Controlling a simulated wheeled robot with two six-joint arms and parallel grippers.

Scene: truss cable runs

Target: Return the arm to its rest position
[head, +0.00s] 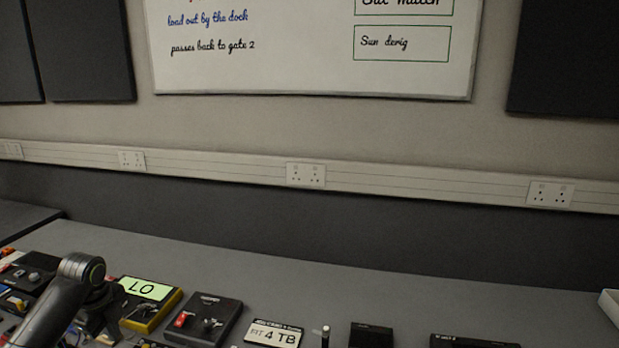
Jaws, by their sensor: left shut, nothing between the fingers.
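My left arm comes in at the lower left of the head view. Its dark grey links and round joint stand in front of the crowded left end of the desk. My left gripper (97,322) is low beside the joint, dark and partly hidden by the arm. It looks shut, with nothing seen held in it. My right gripper and right arm are not in view.
Small boxes line the desk's (400,285) front: a yellow-edged box (150,300) marked LO, a black box (203,318) with a red switch, and a 4 TB labelled box (273,335). A white tray edge (609,304) is at right. The desk behind is clear up to the wall.

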